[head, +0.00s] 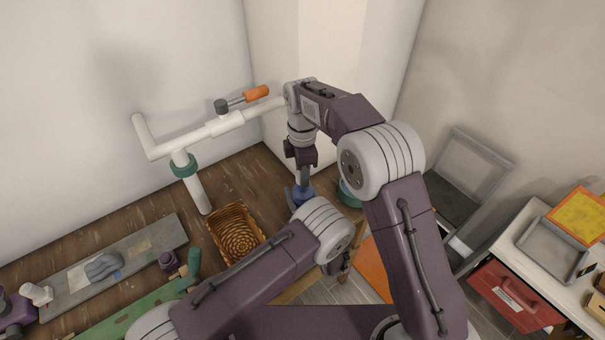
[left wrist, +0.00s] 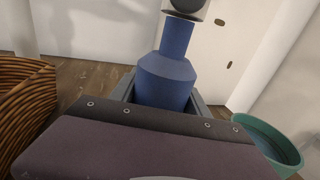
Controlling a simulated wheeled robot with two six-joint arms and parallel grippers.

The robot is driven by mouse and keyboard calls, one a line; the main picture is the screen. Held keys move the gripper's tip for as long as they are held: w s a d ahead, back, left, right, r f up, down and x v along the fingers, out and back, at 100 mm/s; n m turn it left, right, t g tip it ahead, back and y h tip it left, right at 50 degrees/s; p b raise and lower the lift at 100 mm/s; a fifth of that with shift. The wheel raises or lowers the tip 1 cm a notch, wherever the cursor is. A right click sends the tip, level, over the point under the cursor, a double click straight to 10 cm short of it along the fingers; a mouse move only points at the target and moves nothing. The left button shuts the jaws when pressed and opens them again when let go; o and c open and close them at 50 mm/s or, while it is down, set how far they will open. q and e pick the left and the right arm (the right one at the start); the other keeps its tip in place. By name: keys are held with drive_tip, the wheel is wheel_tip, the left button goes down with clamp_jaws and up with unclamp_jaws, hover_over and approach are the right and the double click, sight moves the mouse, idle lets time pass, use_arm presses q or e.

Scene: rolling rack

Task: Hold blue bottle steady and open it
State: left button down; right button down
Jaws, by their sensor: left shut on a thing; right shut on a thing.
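The blue bottle (head: 302,190) stands upright near the table's right end in the head view, partly hidden by my arms. In the left wrist view its blue body and narrower neck (left wrist: 178,42) show clearly. My left gripper (left wrist: 166,98) is shut around the lower body; in the head view it is mostly hidden behind my forearm. My right gripper (head: 304,180) points straight down from above and is shut on the top of the bottle. A grey round part sits at the neck's top, cut off by the frame edge; the cap is not clear.
A wicker basket (head: 213,219) stands left of the bottle, and a green bowl (left wrist: 275,143) close to its right. A grey board (head: 155,240) lies farther left.

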wheel_tip(320, 180, up, 4)
drive_tip(key=shift+r, duration=0.1)
use_arm(q)
drive_tip(key=shift+c, duration=2.3)
unclamp_jaws()
use_arm(e)
drive_tip(key=shift+f, duration=0.2)
